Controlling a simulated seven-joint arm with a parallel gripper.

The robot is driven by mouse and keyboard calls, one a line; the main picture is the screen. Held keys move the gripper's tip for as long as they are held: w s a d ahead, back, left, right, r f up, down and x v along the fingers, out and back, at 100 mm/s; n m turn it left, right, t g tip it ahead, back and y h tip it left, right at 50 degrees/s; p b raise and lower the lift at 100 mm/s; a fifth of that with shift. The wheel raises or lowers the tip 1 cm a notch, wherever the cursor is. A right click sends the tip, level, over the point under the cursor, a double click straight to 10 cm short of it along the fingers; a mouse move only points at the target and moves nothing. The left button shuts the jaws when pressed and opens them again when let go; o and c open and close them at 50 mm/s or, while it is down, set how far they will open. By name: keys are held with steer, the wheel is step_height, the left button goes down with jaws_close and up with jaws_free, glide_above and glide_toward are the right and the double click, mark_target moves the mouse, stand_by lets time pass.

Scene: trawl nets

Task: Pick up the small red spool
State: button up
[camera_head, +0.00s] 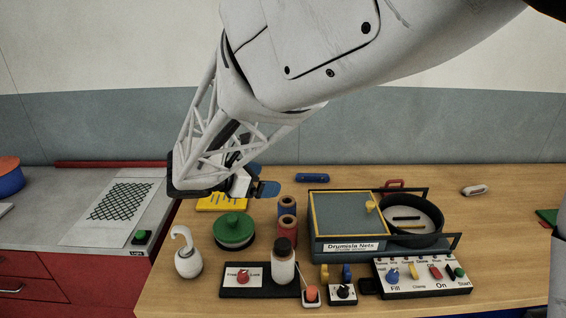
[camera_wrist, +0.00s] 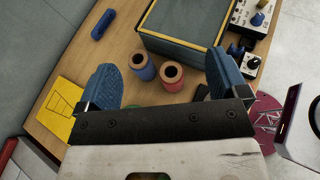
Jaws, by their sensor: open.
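The small red spool (camera_head: 287,227) stands upright on the wooden table, with a tan top and a dark centre hole. It also shows in the wrist view (camera_wrist: 172,77), just right of a matching blue spool (camera_wrist: 142,68). In the head view the blue spool (camera_head: 287,206) stands right behind the red one. My gripper (camera_head: 262,179) is open and empty, above the table and up and left of the spools. In the wrist view its two blue fingers (camera_wrist: 160,64) are spread wide, and both spools appear between them, apart from the fingers.
A teal box with yellow trim (camera_head: 345,222) stands right of the spools. A green-lidded round tin (camera_head: 234,230) is to their left, a white bottle (camera_head: 283,265) in front. A yellow plate (camera_head: 221,203) and blue bar (camera_head: 312,177) lie behind. The table's back right is mostly clear.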

glide_toward(280, 224)
steer(key=x, duration=0.5)
steer(key=shift+a+f, duration=0.15)
steer(key=shift+f, duration=0.15)
steer(key=shift+w, duration=0.1)
steer(key=shift+x, duration=1.25)
steer(key=shift+r+x, duration=0.15)
steer(key=shift+x, duration=0.65)
steer(key=shift+r+x, duration=0.15)
steer(key=shift+x, duration=1.8)
